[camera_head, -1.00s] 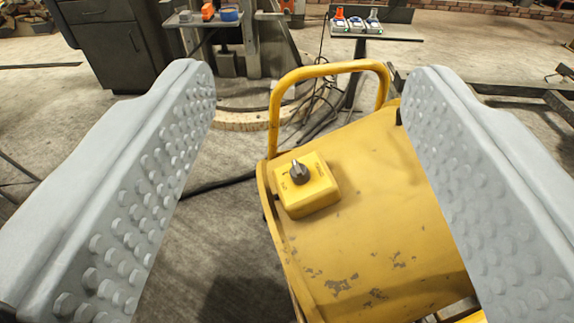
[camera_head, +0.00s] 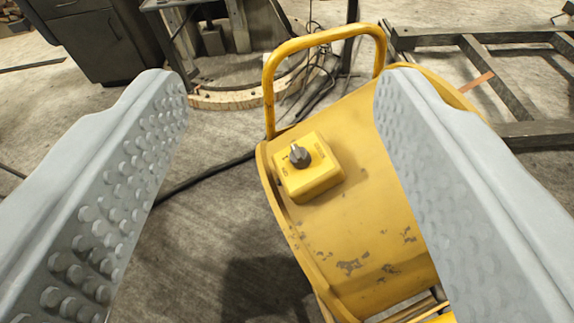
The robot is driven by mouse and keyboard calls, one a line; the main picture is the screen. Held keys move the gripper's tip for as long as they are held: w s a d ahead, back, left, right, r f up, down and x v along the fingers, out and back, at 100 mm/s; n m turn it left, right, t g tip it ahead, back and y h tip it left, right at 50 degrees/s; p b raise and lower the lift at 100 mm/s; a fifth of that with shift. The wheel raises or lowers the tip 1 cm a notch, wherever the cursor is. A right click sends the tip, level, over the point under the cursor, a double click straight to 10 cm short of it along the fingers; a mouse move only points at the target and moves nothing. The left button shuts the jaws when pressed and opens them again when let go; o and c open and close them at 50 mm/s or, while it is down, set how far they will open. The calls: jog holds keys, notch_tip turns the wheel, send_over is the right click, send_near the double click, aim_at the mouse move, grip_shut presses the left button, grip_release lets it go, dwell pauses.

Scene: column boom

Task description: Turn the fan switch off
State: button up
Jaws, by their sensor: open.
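The fan switch is a dark grey rotary knob (camera_head: 300,156) on a yellow switch box (camera_head: 318,182) with small dark markings. The box sits on top of the yellow fan housing (camera_head: 375,225), near its left edge. My gripper (camera_head: 277,80) is open, with its two grey studded fingers at the left and right of the picture. The knob shows between the fingers, nearer the right one, and neither finger appears to touch it. The right finger hides part of the housing.
A yellow tube handle (camera_head: 325,38) rises from the far side of the fan. A dark cable (camera_head: 205,180) runs over the floor to the left. A dark cabinet (camera_head: 110,45) stands at the back left, and a metal frame (camera_head: 495,85) lies at the right. Floor at lower left is bare.

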jog(key=w+f+m+g, duration=0.2)
jog(key=w+f+g, duration=0.15)
jog(key=w, duration=0.35)
jog(key=w+f+m+g, duration=0.2)
jog(key=w+m+g, duration=0.15)
jog(key=w, duration=0.35)
jog(key=m+g, duration=0.5)
jog(key=g, duration=0.4)
send_over(298, 150)
notch_tip(298, 150, down, 10)
notch_tip(298, 150, down, 17)
jog(key=shift+f, duration=0.15)
jog(key=c, duration=1)
